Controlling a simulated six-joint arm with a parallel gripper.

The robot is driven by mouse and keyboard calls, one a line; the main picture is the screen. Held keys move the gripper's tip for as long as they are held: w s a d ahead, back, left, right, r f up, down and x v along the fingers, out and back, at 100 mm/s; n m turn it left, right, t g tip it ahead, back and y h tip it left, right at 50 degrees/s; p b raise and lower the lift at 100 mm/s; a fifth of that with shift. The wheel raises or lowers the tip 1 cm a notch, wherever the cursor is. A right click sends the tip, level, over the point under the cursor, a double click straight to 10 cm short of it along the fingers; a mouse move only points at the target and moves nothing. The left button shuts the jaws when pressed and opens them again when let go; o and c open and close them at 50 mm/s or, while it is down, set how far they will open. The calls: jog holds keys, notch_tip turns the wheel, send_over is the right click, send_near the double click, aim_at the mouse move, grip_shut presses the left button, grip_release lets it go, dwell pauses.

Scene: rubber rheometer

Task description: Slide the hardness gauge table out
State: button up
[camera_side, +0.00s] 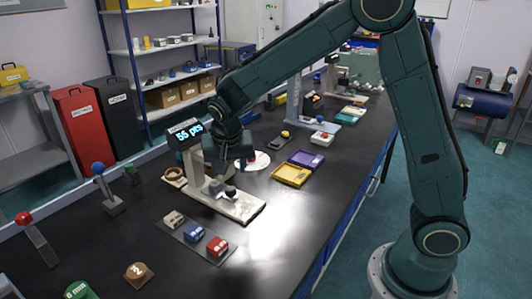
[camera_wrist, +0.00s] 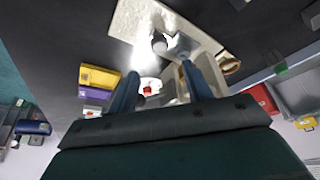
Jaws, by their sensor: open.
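The hardness gauge (camera_side: 186,134) stands on the bench with a lit display reading "55 pts". Its pale base plate (camera_side: 240,207) reaches toward the right front and carries a small block and a dark round knob (camera_side: 230,191). In the wrist view the pale plate (camera_wrist: 128,22) is at the top, with the grey knob (camera_wrist: 158,43) beside a grey block (camera_wrist: 180,45). My gripper (camera_side: 232,165) is over the gauge, above the knob. In the wrist view my gripper (camera_wrist: 160,72) has its fingers apart and holds nothing; the knob appears just beyond the fingertips. Contact cannot be told.
A dark mat (camera_side: 190,238) with several coloured blocks lies in front of the gauge. Yellow (camera_side: 291,174) and purple (camera_side: 306,159) trays lie to the right. A blue-knobbed stand (camera_side: 106,188) is at left. Bare black bench lies right of the plate.

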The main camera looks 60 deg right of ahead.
aim_at(231, 189)
jog(key=x, duration=1)
jog(key=shift+c, duration=0.4)
grip_shut()
